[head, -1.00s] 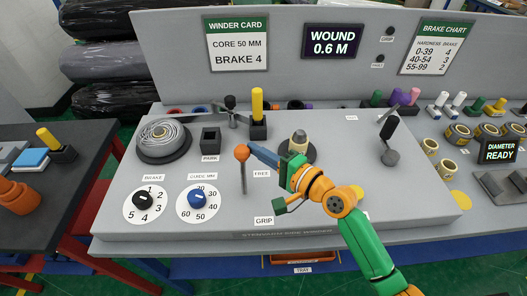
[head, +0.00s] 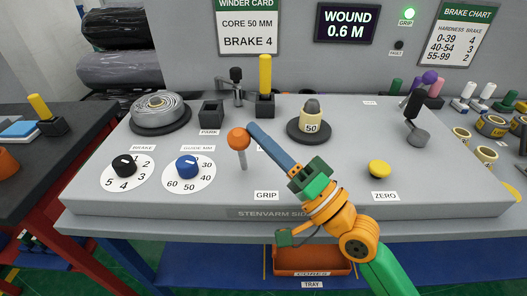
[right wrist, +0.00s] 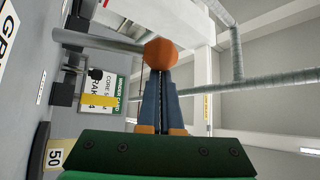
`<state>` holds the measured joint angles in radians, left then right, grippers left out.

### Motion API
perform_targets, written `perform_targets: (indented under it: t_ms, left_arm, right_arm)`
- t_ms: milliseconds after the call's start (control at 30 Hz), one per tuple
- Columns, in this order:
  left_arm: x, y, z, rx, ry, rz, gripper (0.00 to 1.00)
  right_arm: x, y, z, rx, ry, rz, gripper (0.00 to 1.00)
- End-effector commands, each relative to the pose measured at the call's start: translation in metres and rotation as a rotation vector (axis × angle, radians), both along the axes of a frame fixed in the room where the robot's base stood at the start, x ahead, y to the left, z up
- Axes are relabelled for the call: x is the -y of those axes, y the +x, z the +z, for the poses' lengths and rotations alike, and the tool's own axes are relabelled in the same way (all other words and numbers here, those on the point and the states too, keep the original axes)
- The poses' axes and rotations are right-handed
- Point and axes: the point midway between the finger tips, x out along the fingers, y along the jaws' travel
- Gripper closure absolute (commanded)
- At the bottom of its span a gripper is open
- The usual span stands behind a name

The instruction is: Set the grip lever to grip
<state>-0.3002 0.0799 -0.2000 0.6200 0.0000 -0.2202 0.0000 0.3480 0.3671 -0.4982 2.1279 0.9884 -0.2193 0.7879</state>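The grip lever is a grey rod with an orange ball knob (head: 239,139), standing on the winder's grey top between a mostly covered label behind and the GRIP label (head: 266,195) in front. The green GRIP lamp (head: 406,13) on the back panel is lit. My right gripper (head: 250,128) has its blue fingers shut together, tips at the knob. The right wrist view shows the knob (right wrist: 161,52) just beyond the fingertips, wider than both and not between them; whether they touch is unclear. My left gripper is not in view.
A core marked 50 (head: 311,126) stands on a dark disc behind my right arm. The brake dial (head: 124,166) and blue core dial (head: 187,166) lie left of the lever. A yellow ZERO button (head: 379,168) is at right.

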Motion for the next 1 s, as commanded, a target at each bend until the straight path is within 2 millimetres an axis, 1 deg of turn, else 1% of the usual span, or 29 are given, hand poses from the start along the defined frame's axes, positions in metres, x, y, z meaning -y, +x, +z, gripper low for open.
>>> perform_targets:
  t_ms: [33,200,300,867,1000]
  left_arm:
    - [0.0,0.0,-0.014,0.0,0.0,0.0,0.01]
    - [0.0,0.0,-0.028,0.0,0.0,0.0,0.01]
    - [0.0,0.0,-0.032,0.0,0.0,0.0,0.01]
    - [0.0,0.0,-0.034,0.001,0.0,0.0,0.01]
    - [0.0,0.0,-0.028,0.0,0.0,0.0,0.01]
  right_arm:
    - [-0.001,-0.003,-0.009,0.023,-0.003,0.002,1.0]
    - [-0.001,-0.009,-0.009,0.084,-0.002,0.002,1.0]
    - [-0.001,-0.012,-0.008,0.105,-0.002,0.001,1.0]
    - [0.0,-0.013,-0.006,0.125,-0.001,-0.001,1.0]
    - [-0.001,-0.012,0.001,0.127,0.0,-0.002,1.0]
